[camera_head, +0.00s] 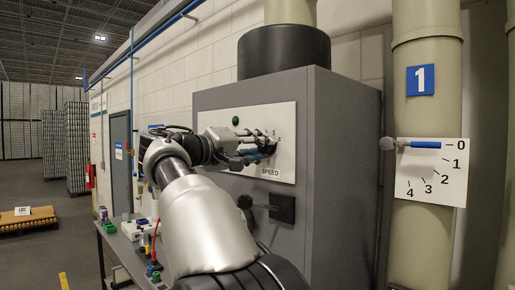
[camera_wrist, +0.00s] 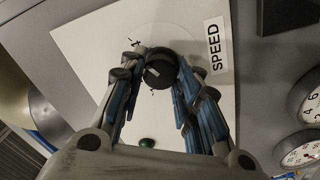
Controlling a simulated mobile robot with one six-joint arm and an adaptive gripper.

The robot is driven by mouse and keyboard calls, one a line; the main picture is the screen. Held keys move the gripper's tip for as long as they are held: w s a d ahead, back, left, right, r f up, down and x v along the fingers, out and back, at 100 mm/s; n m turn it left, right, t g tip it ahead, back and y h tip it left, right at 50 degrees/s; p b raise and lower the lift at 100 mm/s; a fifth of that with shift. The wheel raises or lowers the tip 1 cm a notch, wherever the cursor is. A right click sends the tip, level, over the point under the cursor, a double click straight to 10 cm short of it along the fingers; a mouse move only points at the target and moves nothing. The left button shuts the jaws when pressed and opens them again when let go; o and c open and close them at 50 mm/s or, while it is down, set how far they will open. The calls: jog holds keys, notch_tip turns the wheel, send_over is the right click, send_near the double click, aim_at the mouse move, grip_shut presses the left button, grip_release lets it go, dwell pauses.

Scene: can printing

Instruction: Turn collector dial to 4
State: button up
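The black round dial (camera_wrist: 160,72) sits on a white panel (camera_head: 286,113) marked SPEED, on the front of a grey cabinet. In the camera_head view the dial is mostly hidden by my gripper (camera_head: 270,148). In the camera_wrist view my gripper (camera_wrist: 160,65) has one blue-padded finger on each side of the dial, with the tips close to its sides. I cannot tell whether they press on it. The small scale marks around the dial are partly covered, and its setting cannot be read.
A green light (camera_head: 235,121) is above the dial, and a black knob (camera_head: 245,202) below. At right, pipe 1 (camera_head: 412,115) has a blue handle (camera_head: 426,145) pointing at 0 on a 0-4 plate. A table (camera_head: 120,240) with small items stands left. Gauges (camera_wrist: 302,150) show in the camera_wrist view.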

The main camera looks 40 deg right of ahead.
jog(key=o, duration=0.4)
jog(key=a, duration=0.8)
jog(key=s+a, duration=0.1)
jog(key=a, duration=0.3)
